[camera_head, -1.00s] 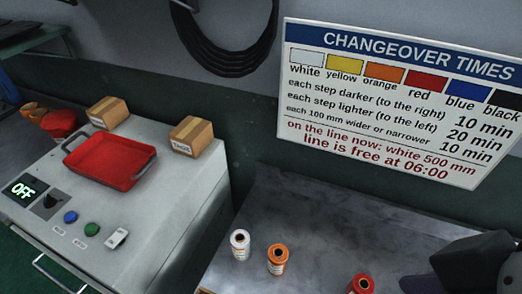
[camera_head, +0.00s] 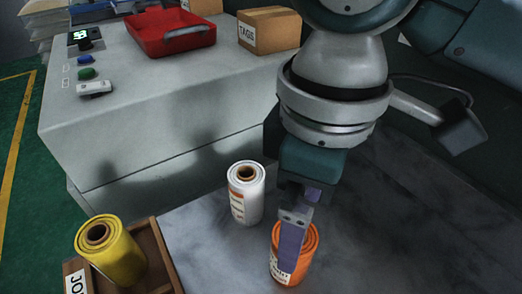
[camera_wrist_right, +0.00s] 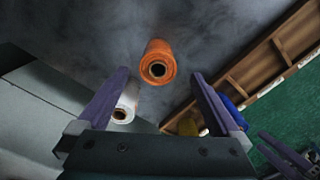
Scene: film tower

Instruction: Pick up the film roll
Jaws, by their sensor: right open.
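An orange roll (camera_head: 309,262) is partly covered by a finger of my right gripper (camera_head: 302,217) in the head view. In the right wrist view, the orange roll (camera_wrist_right: 160,52) shows between and beyond the open fingertips, with a gap at each side. A white roll (camera_head: 246,200) stands upright to its left; in the wrist view it (camera_wrist_right: 130,98) is by the left finger. A yellow roll (camera_head: 115,256) is in a wooden tray (camera_head: 160,255). My left gripper (camera_wrist_right: 283,150) seems to show at the wrist view's lower right.
A blue roll (camera_wrist_right: 236,112) shows by the tray in the wrist view. A grey cabinet (camera_head: 160,115) at the back left bears a red tray (camera_head: 170,40), a box marked TAGS (camera_head: 270,32) and buttons. The table right of the orange roll is clear.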

